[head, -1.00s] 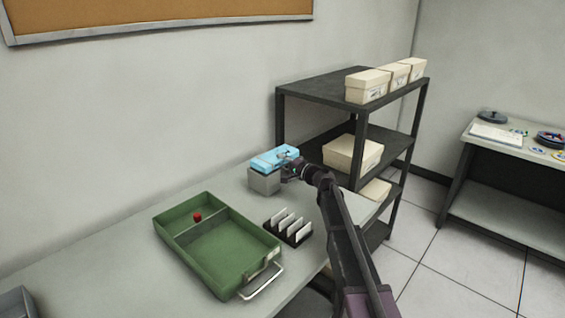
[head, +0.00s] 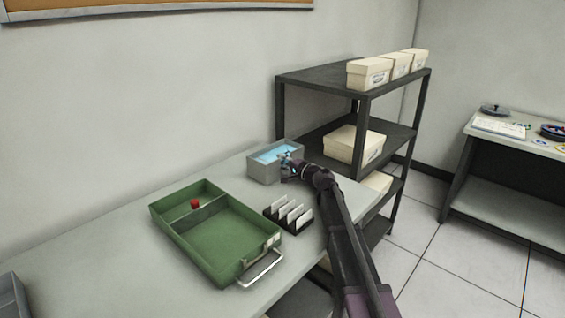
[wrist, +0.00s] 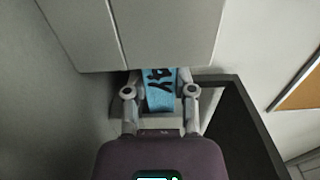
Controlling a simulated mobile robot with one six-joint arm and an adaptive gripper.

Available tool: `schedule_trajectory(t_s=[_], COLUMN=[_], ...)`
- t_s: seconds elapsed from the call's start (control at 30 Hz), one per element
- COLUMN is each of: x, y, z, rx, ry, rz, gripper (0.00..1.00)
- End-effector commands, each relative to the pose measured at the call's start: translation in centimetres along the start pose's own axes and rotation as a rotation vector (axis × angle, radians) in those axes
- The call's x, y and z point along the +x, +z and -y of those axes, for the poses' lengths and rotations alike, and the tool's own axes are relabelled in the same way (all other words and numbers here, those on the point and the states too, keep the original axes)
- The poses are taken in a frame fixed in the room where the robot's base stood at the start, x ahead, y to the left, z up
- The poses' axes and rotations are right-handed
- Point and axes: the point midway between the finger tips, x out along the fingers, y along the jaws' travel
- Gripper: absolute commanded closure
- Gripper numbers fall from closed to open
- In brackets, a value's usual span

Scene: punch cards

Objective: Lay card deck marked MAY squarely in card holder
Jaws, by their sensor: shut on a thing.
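The blue card deck (head: 268,155) lies low inside the grey card holder (head: 263,174), below its rim, in the head view. In the wrist view the deck (wrist: 160,92) shows black letters, of which "AY" can be read. My gripper (head: 287,161) is at the holder's right end, shut on the deck. In the wrist view its fingers (wrist: 160,92) stand on both sides of the deck. The deck's underside and far end are hidden, so I cannot tell whether it rests on the holder's floor.
A green tray (head: 236,274) with a red knob (head: 194,204) and a black rack (head: 300,227) of white cards stand on the table (head: 130,262). A dark shelf unit (head: 316,80) with cream boxes (head: 368,73) stands behind my arm.

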Motion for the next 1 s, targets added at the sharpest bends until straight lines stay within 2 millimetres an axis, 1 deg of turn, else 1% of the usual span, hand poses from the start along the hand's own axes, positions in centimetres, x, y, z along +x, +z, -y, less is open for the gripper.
schedule_trajectory(t_s=[0.13, 0.5, 0.53, 0.57, 0.6, 0.63, 0.67, 1.0], x=[0.00, 0.01, 0.01, 0.01, 0.01, 0.01, 0.01, 0.01], y=[0.00, 0.00, 0.01, 0.01, 0.02, 0.02, 0.02, 0.03], z=[-0.36, -0.36, -0.36, -0.36, -0.36, -0.36, -0.36, -0.40], rx=[0.001, 0.001, 0.001, 0.001, 0.001, 0.001, 0.001, -0.001], ry=[-0.001, -0.001, -0.001, -0.001, -0.001, -0.001, -0.001, 0.000], rz=[0.000, 0.000, 0.000, 0.000, 0.000, 0.000, 0.000, 0.000], gripper=[1.00, 1.00, 0.57, 0.49, 0.37, 0.28, 0.26, 0.26])
